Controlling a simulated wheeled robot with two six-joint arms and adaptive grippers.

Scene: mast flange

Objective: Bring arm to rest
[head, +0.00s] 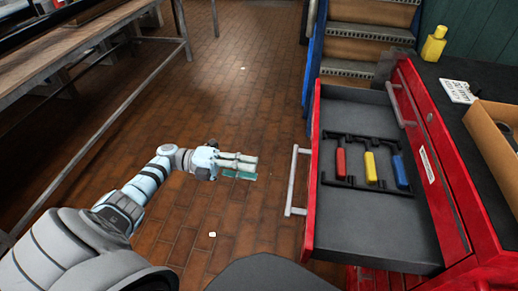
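My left arm reaches in from the lower left over the brick floor, and its gripper (238,163) points right, short of the open drawer's handle. Its pale fingers lie close together, and a flat teal piece (239,175) shows along their lower side. I cannot tell whether this piece is part of the gripper, held by it or behind it. I cannot make out a gap between the fingertips. My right gripper is not in view.
A red cabinet's drawer (345,225) stands open at right, its pale handle (294,181) facing my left gripper. A black rack in it holds red, yellow and blue handles. A yellow bottle (433,44) and cardboard box (492,140) stand on top. A workbench (75,62) is at left; the floor between is mostly clear.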

